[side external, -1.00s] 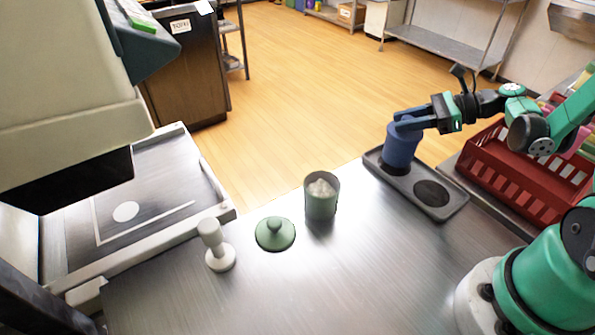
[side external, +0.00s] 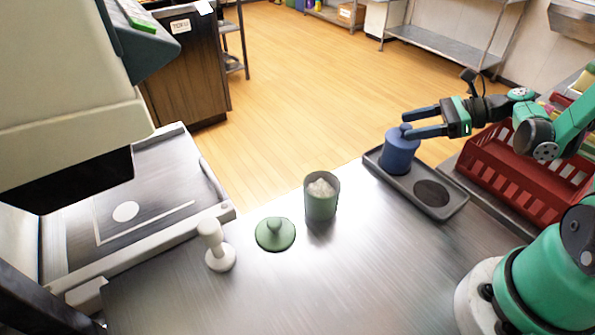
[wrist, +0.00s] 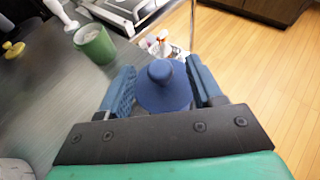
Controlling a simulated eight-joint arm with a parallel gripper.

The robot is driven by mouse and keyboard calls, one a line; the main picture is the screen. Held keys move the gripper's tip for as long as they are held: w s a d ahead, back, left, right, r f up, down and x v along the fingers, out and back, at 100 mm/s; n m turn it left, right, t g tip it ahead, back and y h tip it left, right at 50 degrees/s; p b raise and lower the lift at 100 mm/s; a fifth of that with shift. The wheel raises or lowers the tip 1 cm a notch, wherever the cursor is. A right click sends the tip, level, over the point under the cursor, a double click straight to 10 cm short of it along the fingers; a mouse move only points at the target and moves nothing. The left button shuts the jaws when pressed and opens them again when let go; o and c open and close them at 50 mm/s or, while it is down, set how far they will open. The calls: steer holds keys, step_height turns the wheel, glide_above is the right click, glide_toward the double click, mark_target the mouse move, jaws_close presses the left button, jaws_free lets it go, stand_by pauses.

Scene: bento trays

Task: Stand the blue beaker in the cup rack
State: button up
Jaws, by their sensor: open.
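The blue beaker (side external: 398,155), with a knobbed blue lid, stands upright in the far-left hole of the dark grey cup rack (side external: 450,211). The rack's other round hole is empty. My gripper (side external: 404,124) is open, with its fingers at the height of the beaker's lid. In the wrist view my gripper's (wrist: 163,88) two blue fingers are spread either side of the beaker's lid (wrist: 164,92), with a gap showing on the right. The beaker's lower part is hidden by the rack.
A green cup (side external: 321,203) with white contents, a green lid (side external: 275,234) and a white tamper-like tool (side external: 217,247) stand on the metal counter. A red crate (side external: 535,172) is right of the rack. The counter's front middle is clear.

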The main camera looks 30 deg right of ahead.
steer(key=v, duration=1)
steer(key=w+a+r+n+g+h, duration=0.1)
steer(key=a+n+h, duration=0.3)
steer(key=a+n, duration=0.4)
steer(key=w+a+r+n+g+h, duration=0.1)
steer(key=a+n+h, duration=0.4)
steer(key=n, duration=1.3)
steer(key=w+a, duration=0.1)
steer(key=a, duration=0.3)
steer(key=shift+w+a+n+h, duration=0.25)
steer(key=shift+n+h, duration=0.05)
steer(key=shift+n, duration=0.1)
